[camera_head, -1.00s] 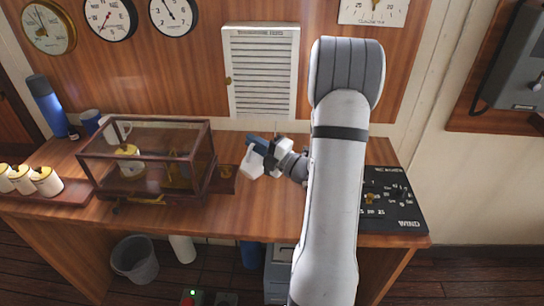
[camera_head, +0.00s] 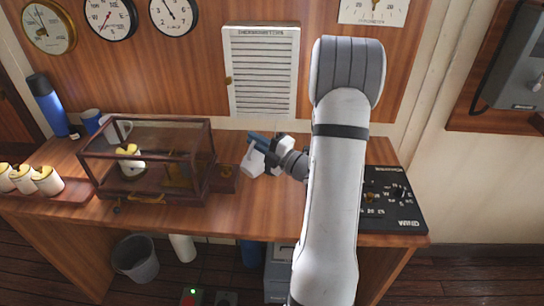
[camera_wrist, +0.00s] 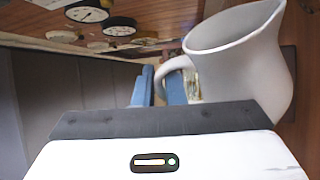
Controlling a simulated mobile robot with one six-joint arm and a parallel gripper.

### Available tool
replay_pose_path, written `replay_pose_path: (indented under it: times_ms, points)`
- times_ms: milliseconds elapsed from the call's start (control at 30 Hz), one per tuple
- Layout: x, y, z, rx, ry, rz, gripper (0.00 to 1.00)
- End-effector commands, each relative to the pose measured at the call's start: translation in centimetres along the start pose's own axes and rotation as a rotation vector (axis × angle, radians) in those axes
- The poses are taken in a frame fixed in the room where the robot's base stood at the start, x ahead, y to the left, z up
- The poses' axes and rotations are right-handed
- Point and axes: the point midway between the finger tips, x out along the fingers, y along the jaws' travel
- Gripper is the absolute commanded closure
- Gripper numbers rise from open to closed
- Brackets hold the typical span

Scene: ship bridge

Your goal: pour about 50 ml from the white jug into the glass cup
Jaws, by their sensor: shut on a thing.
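The white jug (camera_head: 252,161) is at my gripper over the desk, just right of the glass case. In the wrist view the jug (camera_wrist: 243,60) fills the right side, with its open mouth toward the top and its handle toward my fingers. My gripper (camera_head: 257,140) has blue fingers, which also show in the wrist view (camera_wrist: 160,84); it is shut on the jug's handle. I cannot tell whether the jug's base touches the desk, and its contents are hidden. I cannot make out the glass cup in either view.
A wood-framed glass case (camera_head: 150,165) stands close left of the jug. A black wind panel (camera_head: 392,200) is at the desk's right. My arm hides part of the desk.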

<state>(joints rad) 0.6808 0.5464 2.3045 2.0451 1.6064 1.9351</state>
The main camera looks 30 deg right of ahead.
Motion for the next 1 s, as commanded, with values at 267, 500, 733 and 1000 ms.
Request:
replay_pose_path:
  times_ms: [267,500,733,1000]
  points:
    - [0.01,0.18,0.15,0.014,-0.002,0.002,1.0]
    - [0.01,0.29,0.27,0.027,-0.005,0.004,1.0]
    - [0.01,0.43,0.46,0.042,-0.007,0.005,1.0]
    - [0.01,0.58,0.76,0.06,-0.01,0.006,1.0]
